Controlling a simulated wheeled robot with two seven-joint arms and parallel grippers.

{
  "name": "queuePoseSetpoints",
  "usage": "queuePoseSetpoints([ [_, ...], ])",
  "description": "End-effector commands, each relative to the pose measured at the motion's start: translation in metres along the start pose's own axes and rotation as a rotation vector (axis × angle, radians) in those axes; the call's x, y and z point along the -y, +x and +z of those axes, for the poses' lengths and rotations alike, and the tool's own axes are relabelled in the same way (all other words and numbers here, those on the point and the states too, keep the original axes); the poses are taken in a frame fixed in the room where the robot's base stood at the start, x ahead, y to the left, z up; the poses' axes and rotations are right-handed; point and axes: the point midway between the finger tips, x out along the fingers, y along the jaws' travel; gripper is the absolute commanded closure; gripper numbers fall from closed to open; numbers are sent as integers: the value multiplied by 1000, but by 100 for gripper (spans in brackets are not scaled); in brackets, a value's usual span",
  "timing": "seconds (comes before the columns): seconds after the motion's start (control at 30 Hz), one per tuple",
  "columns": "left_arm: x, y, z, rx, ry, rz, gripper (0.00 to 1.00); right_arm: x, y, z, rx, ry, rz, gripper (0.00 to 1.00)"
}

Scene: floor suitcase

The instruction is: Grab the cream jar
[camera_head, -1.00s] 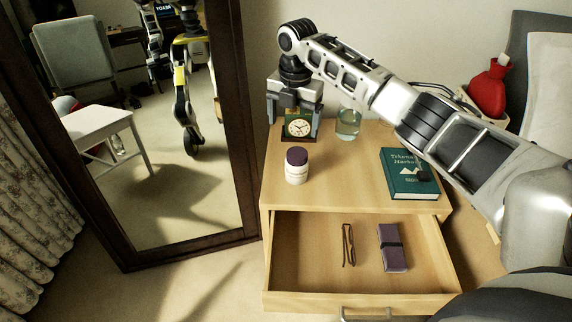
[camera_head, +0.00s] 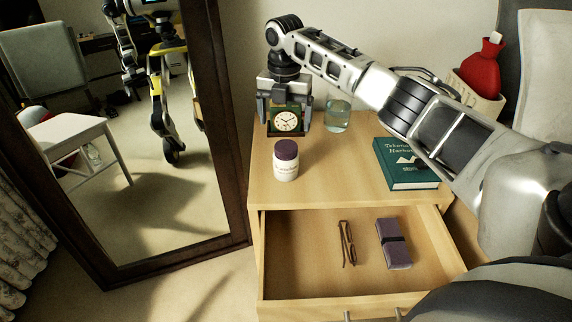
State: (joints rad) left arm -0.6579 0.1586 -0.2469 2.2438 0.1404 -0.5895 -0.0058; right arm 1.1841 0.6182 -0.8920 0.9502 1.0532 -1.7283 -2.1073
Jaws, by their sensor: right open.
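The cream jar (camera_head: 286,162) is white with a dark purple lid. It stands upright on the left part of the wooden nightstand top (camera_head: 335,178). My right gripper (camera_head: 283,122) points down behind the jar, its fingers on either side of a green clock (camera_head: 287,120) with a round dial. The gripper is open; I cannot tell whether its fingers touch the clock. The jar is apart from the gripper and in front of it. My left gripper is out of view.
A glass of water (camera_head: 338,117) stands right of the clock. A green book (camera_head: 406,165) lies under my right arm. The open drawer (camera_head: 300,262) holds glasses (camera_head: 347,243) and a purple case (camera_head: 394,243). A tall mirror (camera_head: 120,262) leans at left.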

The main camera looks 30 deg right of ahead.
Motion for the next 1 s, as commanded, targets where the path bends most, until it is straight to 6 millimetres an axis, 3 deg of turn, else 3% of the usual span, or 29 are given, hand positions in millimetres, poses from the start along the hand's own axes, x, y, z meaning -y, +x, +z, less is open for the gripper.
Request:
queuePoseSetpoints([
  [0.03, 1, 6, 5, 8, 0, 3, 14, 0, 14, 0, -2, 0, -3, 13],
  [0.2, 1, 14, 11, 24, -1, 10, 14, 0, 40, -1, -1, -1, -1, 13],
  [0.47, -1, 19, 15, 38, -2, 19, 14, 1, 53, -2, 1, -1, -1, 13],
  [0.8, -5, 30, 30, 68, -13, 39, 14, 6, 98, -8, 1, 0, -1, 13],
  [1.0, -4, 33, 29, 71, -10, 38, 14, 5, 99, -7, 1, -1, 0, 13],
])
